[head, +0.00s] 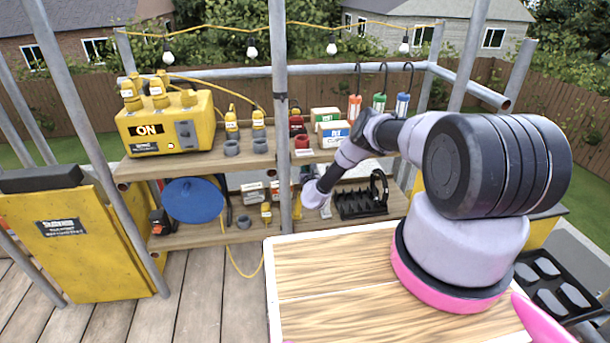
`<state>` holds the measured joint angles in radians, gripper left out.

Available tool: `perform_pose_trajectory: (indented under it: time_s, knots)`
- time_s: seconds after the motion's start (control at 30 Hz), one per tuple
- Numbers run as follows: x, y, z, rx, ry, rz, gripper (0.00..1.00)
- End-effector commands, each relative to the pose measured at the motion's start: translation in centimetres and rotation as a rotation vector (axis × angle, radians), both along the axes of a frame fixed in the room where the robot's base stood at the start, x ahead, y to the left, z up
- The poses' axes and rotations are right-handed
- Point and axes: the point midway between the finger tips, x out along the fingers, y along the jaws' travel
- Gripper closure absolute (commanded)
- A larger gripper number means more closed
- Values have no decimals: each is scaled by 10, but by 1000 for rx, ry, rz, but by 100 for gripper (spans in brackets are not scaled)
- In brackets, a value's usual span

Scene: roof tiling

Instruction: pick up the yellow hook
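I cannot make out a yellow hook for certain. Three tools with dark hooked tops hang at the right of the rack: an orange one (354,108), a green one (379,102) and a blue one (402,104). A small yellow item (266,212) stands on the lower shelf, too small to identify. My arm reaches over the shelves, and its far end, my gripper (311,196), is low near the lower shelf, right of the middle post. Its fingers are too small to make out, so its opening and any held thing cannot be told.
The upper shelf (190,164) holds a yellow power box (165,128) and several small items. A blue disc (192,200) and a black rack (362,202) are on the lower shelf. A grey post (280,90) stands in the middle. The wooden tabletop (330,290) in front is clear.

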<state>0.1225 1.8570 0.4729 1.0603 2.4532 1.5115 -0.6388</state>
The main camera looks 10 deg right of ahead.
Motion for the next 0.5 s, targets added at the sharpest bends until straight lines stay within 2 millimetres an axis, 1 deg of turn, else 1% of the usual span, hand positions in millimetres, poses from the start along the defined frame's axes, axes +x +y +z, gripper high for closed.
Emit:
perform_pose_trajectory:
  time_s: [0.17,0.23,0.37,0.5]
  knots:
    - [1,-1,28,2,-2,0,100]
    - [-14,0,25,1,5,2,100]
    - [-44,1,26,2,4,3,100]
    - [-87,1,25,2,5,3,100]
